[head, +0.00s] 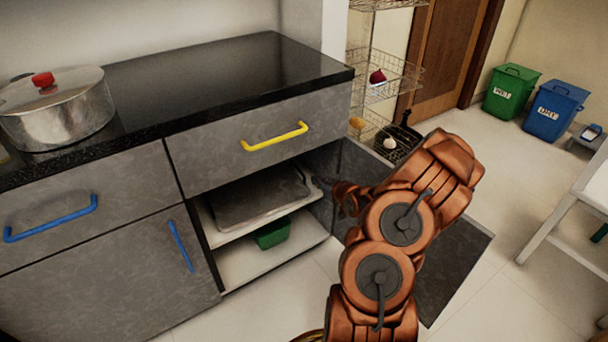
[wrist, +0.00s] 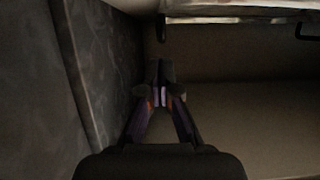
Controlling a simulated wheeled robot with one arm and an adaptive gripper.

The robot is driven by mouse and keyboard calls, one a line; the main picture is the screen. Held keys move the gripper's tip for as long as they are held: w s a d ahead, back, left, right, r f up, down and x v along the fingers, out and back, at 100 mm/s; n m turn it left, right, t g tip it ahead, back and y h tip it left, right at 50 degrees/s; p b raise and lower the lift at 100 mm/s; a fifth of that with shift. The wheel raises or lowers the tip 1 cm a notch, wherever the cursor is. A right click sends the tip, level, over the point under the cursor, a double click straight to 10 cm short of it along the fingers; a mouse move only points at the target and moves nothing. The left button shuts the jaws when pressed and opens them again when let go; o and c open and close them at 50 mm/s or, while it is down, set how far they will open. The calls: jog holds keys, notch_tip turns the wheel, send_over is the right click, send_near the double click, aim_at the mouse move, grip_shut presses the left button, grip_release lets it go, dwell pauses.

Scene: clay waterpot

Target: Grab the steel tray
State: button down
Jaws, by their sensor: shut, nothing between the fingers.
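The steel tray (head: 255,196) lies flat on the upper shelf of the open cabinet, under the drawer with the yellow handle. It is grey with a pale rim, and a dark handle shows at its right end. My gripper (head: 322,182) is at the cabinet opening, just right of the tray, partly hidden by my arm. In the wrist view my gripper (wrist: 162,96) has its fingers together with nothing between them. A pale edge with dark handle-like parts, likely the tray (wrist: 235,12), crosses the top of that view, apart from the fingers.
The cabinet door (head: 450,262) stands open at the right, behind my arm. A green container (head: 272,235) sits on the lower shelf. A steel pot (head: 58,112) with a red knob stands on the counter. The wire rack (head: 385,80) is beyond the cabinet.

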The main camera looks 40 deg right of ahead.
jog(key=b, duration=0.2)
send_near(297, 168)
jog(key=x, duration=0.2)
jog(key=r+x, duration=0.1)
jog(key=x, duration=0.1)
jog(key=shift+w+d+f, duration=0.1)
jog(key=shift+w, duration=0.2)
jog(key=shift+w+f+b, duration=0.2)
jog(key=shift+w+b, duration=0.05)
jog(key=shift+b, duration=0.2)
jog(key=shift+f+b, duration=0.3)
jog(key=shift+b, duration=0.05)
jog(key=shift+s+p, duration=0.1)
jog(key=shift+p, duration=0.35)
jog(key=shift+f, duration=0.25)
